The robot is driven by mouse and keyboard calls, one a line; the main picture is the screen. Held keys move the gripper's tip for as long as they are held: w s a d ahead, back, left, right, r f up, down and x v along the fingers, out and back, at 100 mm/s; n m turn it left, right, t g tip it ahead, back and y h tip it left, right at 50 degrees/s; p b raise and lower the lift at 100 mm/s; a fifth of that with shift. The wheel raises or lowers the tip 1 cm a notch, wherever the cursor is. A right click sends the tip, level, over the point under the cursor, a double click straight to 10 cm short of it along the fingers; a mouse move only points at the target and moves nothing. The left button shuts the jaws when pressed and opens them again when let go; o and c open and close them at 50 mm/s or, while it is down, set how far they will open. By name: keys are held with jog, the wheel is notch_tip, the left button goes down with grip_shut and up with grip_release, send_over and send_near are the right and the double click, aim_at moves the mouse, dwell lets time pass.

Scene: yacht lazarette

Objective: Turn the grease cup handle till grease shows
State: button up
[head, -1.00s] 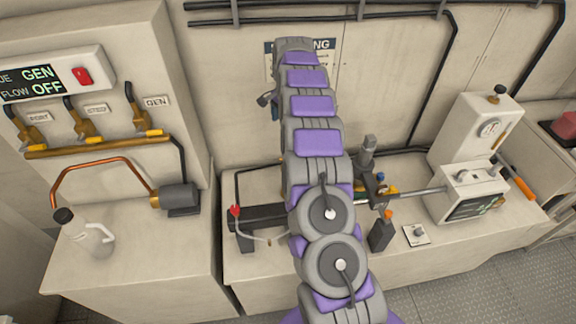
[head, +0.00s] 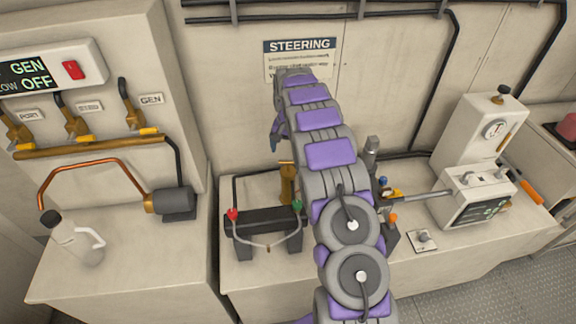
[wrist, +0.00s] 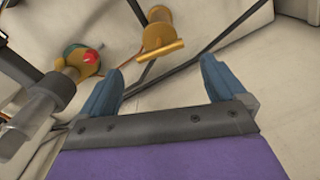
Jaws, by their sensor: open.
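A brass grease cup (wrist: 157,34) with a crossbar handle (wrist: 160,50) is in the wrist view, at the top centre. It looks like the brass post (head: 287,184) partly hidden by my arm in the head view, behind a black bar. My gripper (wrist: 162,66) is open and empty. Its two blue fingers point towards the cup, with the handle just beyond the gap between the tips and apart from them. In the head view my gripper (head: 276,136) hangs in front of the wall, above the bench. I see no grease I can make out.
A black bar (head: 262,222) with red and green knobs and a hose stands on the bench. A red-topped fitting (wrist: 85,59) and a grey cylinder (wrist: 35,105) are close to the left finger.

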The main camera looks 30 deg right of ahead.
aim_at(288, 164)
notch_tip(288, 164, down, 8)
jog(key=shift+f+b, duration=0.2)
jog(key=shift+b, duration=0.2)
jog(key=shift+c, duration=0.4)
jog(key=c, duration=0.6)
jog(key=shift+r, duration=0.1)
